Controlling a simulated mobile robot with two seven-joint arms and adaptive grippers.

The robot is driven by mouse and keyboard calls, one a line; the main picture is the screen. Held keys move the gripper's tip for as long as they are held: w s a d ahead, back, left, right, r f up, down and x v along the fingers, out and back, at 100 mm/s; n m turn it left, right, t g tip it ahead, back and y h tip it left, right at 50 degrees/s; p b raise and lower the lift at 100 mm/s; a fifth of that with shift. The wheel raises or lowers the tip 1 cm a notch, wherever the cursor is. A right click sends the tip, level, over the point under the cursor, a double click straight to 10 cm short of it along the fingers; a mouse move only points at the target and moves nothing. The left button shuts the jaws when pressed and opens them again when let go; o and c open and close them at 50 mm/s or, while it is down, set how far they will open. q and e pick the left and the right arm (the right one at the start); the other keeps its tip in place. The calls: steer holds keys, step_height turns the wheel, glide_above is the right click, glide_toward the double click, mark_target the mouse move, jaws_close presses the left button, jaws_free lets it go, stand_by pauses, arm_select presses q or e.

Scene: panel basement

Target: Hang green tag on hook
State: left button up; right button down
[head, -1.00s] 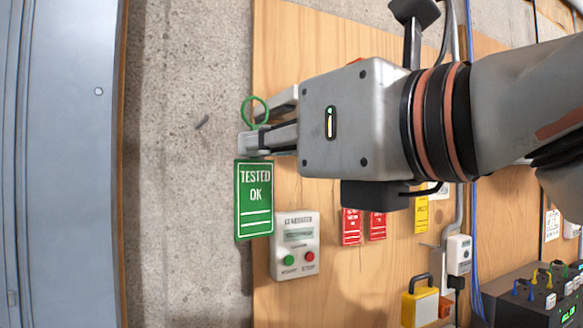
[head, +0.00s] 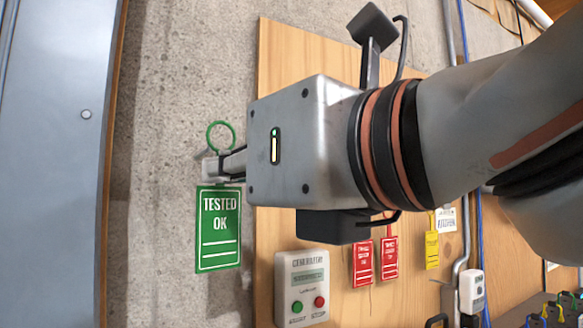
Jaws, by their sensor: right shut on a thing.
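The green tag (head: 219,230) reads "TESTED OK" and hangs upright, with a green ring (head: 221,136) above it. My right gripper (head: 222,168) comes in from the right and is shut on the tag's top, between ring and plate. The tag and ring are in front of the bare concrete wall, left of the wooden board. I cannot make out the hook clearly; the fingertips and ring cover that patch of wall. My left gripper is not in view.
A generator control box (head: 303,288) with green and red buttons is at lower right of the tag. Red tags (head: 376,262) and a yellow tag (head: 432,250) hang on the wooden board (head: 275,70). A grey-blue door panel (head: 50,170) stands at the left.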

steer(key=w+a+f, duration=0.1)
steer(key=w+a, duration=0.3)
steer(key=w, duration=0.2)
steer(key=shift+w+a, duration=0.15)
steer(key=shift+w, duration=0.1)
stand_by(1.0)
steer(key=shift+f, duration=0.1)
stand_by(0.5)
steer(key=c, duration=2.2)
jaws_free()
steer(key=shift+o, duration=0.2)
